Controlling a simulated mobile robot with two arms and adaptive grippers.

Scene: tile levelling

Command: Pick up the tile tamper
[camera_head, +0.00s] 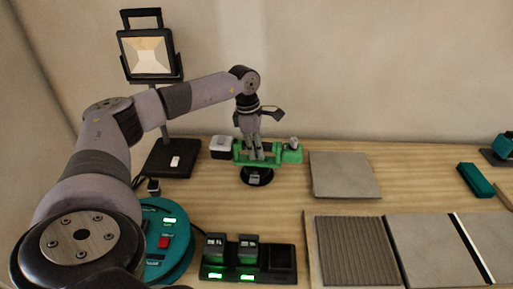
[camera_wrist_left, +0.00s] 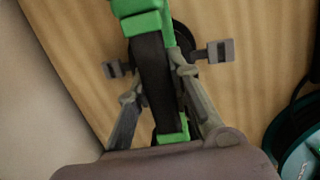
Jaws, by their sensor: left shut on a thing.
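The tile tamper (camera_head: 291,153) is a green tool with a round black pad below it, near the back of the bench in the head view. In the left wrist view its green body (camera_wrist_left: 138,22) shows at the top, with a black grip running down between my fingers. My left gripper (camera_head: 255,150) comes down on it from above and is shut on its grip; the left wrist view shows the fingers (camera_wrist_left: 158,75) on either side. The black pad is at or close to the bench top; I cannot tell if it touches. My right gripper is not in view.
A work lamp (camera_head: 150,55) stands at the back left. A teal round device (camera_head: 165,240) and a black charger (camera_head: 268,274) with batteries sit in front. A loose grey tile (camera_head: 344,175) lies right of the tamper, with laid tiles (camera_head: 425,245) nearer. A teal block (camera_head: 475,180) lies right.

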